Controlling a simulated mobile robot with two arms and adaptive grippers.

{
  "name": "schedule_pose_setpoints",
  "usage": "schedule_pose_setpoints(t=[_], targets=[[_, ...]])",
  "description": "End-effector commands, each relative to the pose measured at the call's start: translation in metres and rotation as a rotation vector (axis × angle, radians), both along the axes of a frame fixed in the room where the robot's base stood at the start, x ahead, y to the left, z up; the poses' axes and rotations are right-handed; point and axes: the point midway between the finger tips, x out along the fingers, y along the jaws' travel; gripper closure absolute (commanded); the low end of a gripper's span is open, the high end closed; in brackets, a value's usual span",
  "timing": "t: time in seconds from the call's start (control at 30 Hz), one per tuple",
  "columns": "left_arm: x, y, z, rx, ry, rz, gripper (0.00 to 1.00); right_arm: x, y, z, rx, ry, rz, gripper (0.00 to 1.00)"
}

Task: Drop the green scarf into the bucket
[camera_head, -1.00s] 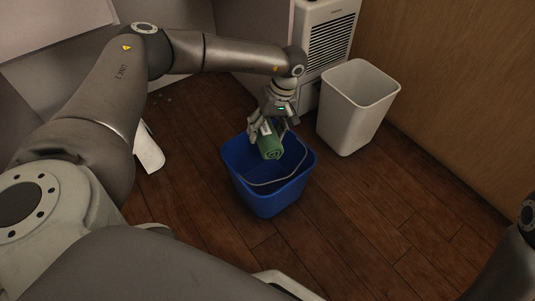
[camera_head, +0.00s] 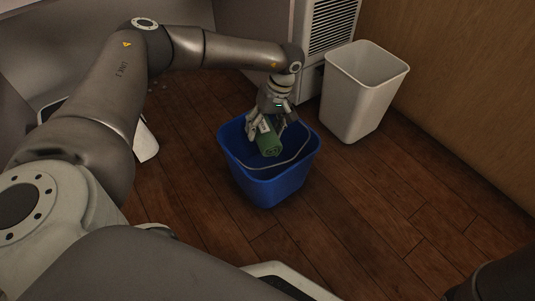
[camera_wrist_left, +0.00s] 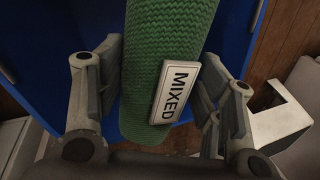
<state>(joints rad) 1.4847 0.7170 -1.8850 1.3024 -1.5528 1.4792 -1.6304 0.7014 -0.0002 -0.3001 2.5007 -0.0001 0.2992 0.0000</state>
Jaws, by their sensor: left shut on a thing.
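The green scarf (camera_head: 270,143) is a rolled bundle. My left gripper (camera_head: 266,127) is shut on it, with the fingers on either side of the roll. In the head view the scarf is over the opening of the blue bucket (camera_head: 268,190), near its back rim; I cannot tell exactly how deep it is. My right gripper is not in view.
A white bin (camera_head: 362,95) stands to the right of the bucket, apart from it. A white vented appliance (camera_head: 328,35) is behind. A wooden panel (camera_head: 460,80) bounds the right side. The dark wooden floor (camera_head: 370,210) is clear in front of the white bin.

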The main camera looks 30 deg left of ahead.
Motion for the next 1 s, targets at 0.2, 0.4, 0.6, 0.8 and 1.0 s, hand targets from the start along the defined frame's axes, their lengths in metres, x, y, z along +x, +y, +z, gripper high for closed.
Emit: schedule_pose_setpoints(t=[0.2,0.4,0.6,0.8,1.0], targets=[[0.0001,-0.0001,-0.0033,0.000,0.000,0.000,0.64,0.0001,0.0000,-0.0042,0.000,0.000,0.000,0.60],[0.0001,0.0000,-0.0029,0.000,0.000,0.000,0.36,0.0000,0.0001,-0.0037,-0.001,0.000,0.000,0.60],[0.0000,0.0001,-0.0031,0.000,0.000,0.000,0.14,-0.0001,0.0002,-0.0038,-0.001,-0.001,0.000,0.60],[-0.0001,0.0002,-0.0033,0.001,0.001,0.000,0.14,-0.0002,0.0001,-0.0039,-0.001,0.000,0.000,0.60],[0.0013,-0.0008,0.0016,0.001,-0.001,0.000,0.14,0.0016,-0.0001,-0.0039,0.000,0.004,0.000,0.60]])
